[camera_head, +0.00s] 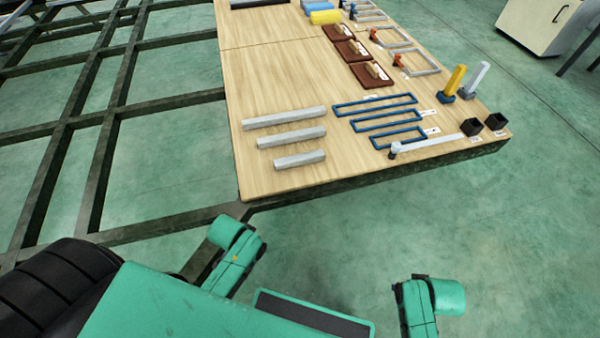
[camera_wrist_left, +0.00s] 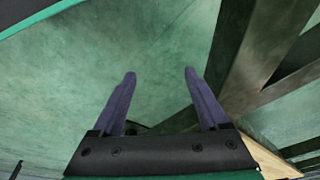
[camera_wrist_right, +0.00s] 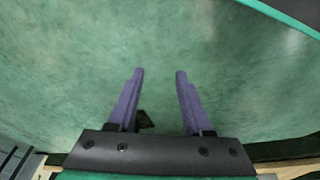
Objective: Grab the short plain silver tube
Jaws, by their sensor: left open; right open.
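Three plain silver tubes lie side by side on the near left part of a wooden board. The short tube (camera_head: 299,159) is nearest to me, with the middle-length tube (camera_head: 291,138) and the longest tube (camera_head: 284,118) behind it. My left gripper (camera_wrist_left: 160,74) is open and empty above the green floor, with dark frame beams to its right in the left wrist view. My right gripper (camera_wrist_right: 160,73) is open and empty above the floor. Both are away from the tubes. In the head view only my arm links show near the bottom; the fingers are hidden.
The wooden board (camera_head: 262,75) rests on a dark chassis frame (camera_head: 100,170). Brown plates (camera_head: 371,74) sit farther back. The board's left middle is clear.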

